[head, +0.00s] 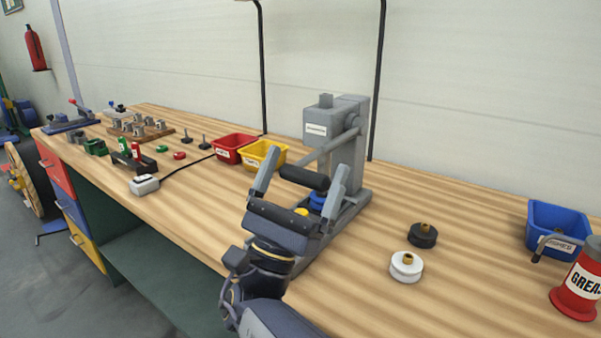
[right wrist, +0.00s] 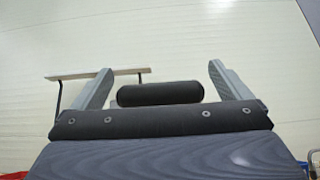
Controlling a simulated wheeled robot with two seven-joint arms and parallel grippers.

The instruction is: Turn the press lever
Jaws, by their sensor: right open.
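The grey press (head: 345,110) stands on the workbench at the middle of the head view. Its lever (head: 332,143) slopes down to the left from a pivot on the press head and ends in a black cylindrical grip (head: 304,178). My right gripper (head: 307,162) is open, with one finger on each side of the black grip. In the right wrist view the grip (right wrist: 160,95) lies crosswise between the fingers, with a gap at both ends. The gripper and grip hide part of the press base. My left gripper is not in view.
A blue part (head: 317,201) sits low in the press. Red (head: 228,148) and yellow (head: 262,157) bins stand to the left. Black (head: 422,237) and white (head: 406,268) round parts, a blue bin (head: 556,226) and a grease can (head: 578,283) are to the right.

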